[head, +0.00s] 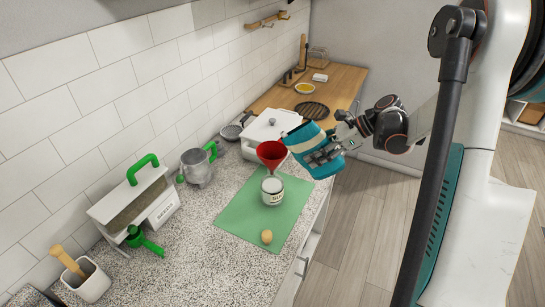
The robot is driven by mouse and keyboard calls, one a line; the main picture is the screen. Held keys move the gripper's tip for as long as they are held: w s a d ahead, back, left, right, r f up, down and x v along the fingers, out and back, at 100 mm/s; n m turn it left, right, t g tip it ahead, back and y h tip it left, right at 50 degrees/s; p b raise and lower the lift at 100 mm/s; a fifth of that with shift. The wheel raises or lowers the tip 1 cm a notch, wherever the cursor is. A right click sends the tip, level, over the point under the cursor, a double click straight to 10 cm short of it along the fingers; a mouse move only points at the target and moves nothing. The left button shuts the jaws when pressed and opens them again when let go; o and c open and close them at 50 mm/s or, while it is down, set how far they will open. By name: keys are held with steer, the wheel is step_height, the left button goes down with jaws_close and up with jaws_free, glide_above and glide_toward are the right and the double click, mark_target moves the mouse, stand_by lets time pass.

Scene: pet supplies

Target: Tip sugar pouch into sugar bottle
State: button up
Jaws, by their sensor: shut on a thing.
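The sugar bottle (272,191) is a clear jar with a white label, upright on a green mat (238,211). A red funnel (271,155) sits at its mouth, wide end up. My gripper (320,156) is shut on the teal sugar pouch (327,169), just right of and above the funnel. The pouch is tilted, its upper left end close to the funnel's rim. I cannot tell whether they touch, and no flowing sugar can be made out. The fingers hide part of the pouch.
A white lidded box (263,126) stands behind the funnel. A metal jug with a green handle (197,168) and a green-handled bin (130,195) stand left. A small round tan thing (266,236) lies on the mat's front.

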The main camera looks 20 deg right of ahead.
mark_target(317, 140)
steer(key=shift+b, duration=0.35)
steer(key=shift+t+y+b, duration=0.3)
steer(key=shift+y+b, duration=0.2)
step_height(317, 140, up, 3)
steer(key=t+y+b, duration=0.2)
steer(key=y+b, duration=0.3)
steer(key=b, duration=0.1)
steer(key=shift+b, duration=0.4)
steer(key=shift+r+t+y+b, duration=0.4)
steer(key=shift+r+y+b, duration=0.15)
steer(key=shift+y+b, duration=0.05)
